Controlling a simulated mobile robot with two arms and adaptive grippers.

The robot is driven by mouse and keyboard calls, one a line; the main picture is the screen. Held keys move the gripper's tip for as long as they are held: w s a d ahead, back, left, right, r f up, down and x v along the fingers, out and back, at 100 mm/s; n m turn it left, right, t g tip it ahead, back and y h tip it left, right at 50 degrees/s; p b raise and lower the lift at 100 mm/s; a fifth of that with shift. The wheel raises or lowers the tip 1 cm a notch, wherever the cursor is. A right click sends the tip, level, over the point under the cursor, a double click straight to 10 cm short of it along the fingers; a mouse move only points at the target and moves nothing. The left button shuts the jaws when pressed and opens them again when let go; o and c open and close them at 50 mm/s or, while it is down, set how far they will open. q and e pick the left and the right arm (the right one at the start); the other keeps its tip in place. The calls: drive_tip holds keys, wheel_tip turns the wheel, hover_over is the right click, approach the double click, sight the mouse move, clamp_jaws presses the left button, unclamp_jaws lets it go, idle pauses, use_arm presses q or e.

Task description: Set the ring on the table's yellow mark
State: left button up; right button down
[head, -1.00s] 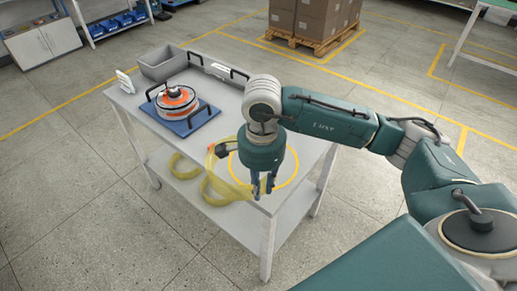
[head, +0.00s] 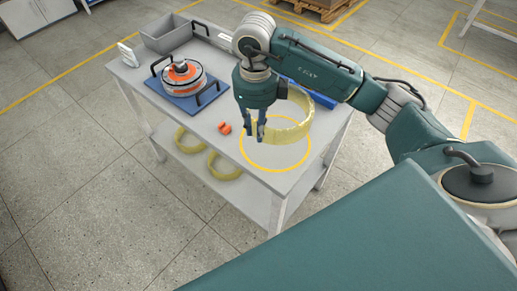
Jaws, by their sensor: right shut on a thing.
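A pale yellow ring (head: 290,134) is held by my right gripper (head: 254,134) in the head view. The fingers are shut on the ring's left side. The ring is tilted, with its far right part raised, and appears over the back part of the yellow mark (head: 277,171). The mark is a thin yellow circle outline on the grey table top, near its front right corner. I cannot tell whether the ring's lower edge touches the table. My left gripper is not in view.
A motor (head: 180,76) with orange parts sits on a blue base (head: 199,101) with black handles. A grey bin (head: 166,34) stands behind it. A small orange part (head: 224,128) lies left of the mark. Two similar rings (head: 224,166) (head: 191,140) lie on the lower shelf.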

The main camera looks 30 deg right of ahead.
wheel_tip(320, 180, down, 7)
drive_tip(key=shift+r+p, duration=0.1)
drive_tip(key=shift+p, duration=0.45)
wheel_tip(320, 180, down, 4)
drive_tip(key=shift+f+p, duration=0.2)
drive_tip(key=shift+p, duration=0.2)
drive_tip(key=c, duration=1.6)
unclamp_jaws()
drive_tip(key=shift+f, duration=0.1)
